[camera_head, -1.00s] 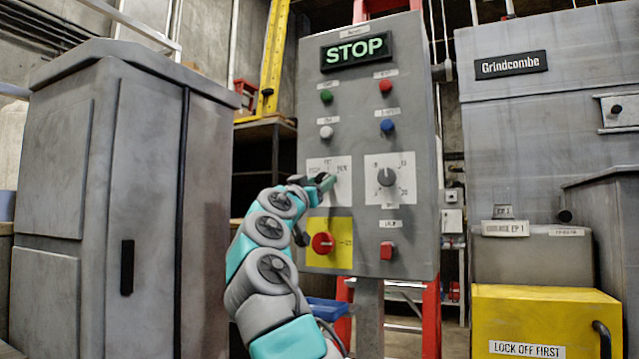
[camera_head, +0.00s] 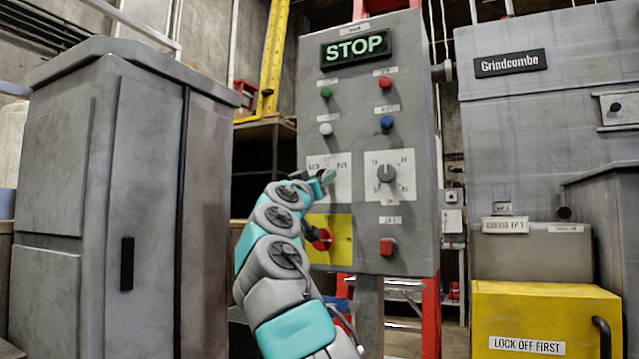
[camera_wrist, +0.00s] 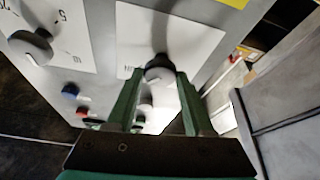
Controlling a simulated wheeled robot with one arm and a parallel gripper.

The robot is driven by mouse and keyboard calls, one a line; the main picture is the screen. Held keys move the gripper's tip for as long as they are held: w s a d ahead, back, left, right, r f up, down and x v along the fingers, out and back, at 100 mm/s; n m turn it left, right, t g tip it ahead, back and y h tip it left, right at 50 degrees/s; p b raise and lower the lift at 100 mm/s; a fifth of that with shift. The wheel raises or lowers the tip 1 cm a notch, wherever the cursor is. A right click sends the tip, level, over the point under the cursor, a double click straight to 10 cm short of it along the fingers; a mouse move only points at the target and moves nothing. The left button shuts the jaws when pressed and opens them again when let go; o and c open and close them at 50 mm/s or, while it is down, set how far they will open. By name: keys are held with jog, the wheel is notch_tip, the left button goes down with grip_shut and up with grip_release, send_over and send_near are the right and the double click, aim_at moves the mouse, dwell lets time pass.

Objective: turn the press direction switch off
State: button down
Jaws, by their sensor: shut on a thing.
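The press direction switch is a dark round knob on a white plate (camera_head: 318,162) at the left of the grey control panel (camera_head: 362,240). In the head view my gripper (camera_head: 328,178) covers the knob. In the wrist view the knob (camera_wrist: 159,70) sits between my two green fingers (camera_wrist: 158,95), which are shut on it near their tips. The knob's pointer and most of its plate lettering are hidden or too blurred to read. The display (camera_head: 356,50) at the panel's top reads STOP in green.
A numbered dial (camera_head: 386,174) is right of the switch. Below are a red rotary switch (camera_head: 322,239) on yellow, partly behind my arm, and a red square button (camera_head: 388,247). Green, red, white and blue buttons sit above. A grey cabinet (camera_head: 90,200) stands left, a yellow box (camera_head: 540,310) right.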

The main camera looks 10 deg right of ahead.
jog(key=n+y+p, duration=0.1)
jog(key=n, duration=0.2)
jog(key=n+y+p, duration=0.1)
jog(key=n+y, duration=0.1)
jog(key=n, duration=0.2)
jog(key=shift+s+d+r+t, duration=0.1)
jog(key=shift+r+t, duration=0.1)
jog(key=shift+t, duration=0.2)
jog(key=shift+f+n+y+p, duration=0.15)
jog(key=shift+n+y+p, duration=0.65)
jog(key=shift+n, duration=1.1)
jog(key=shift+y, duration=0.4)
jog(key=shift+c, duration=1.4)
grip_release()
jog(key=shift+b, duration=0.3)
jog(key=b+v, duration=0.2)
jog(key=v, duration=0.5)
jog(key=shift+s+a, duration=0.2)
jog(key=shift+s, duration=0.1)
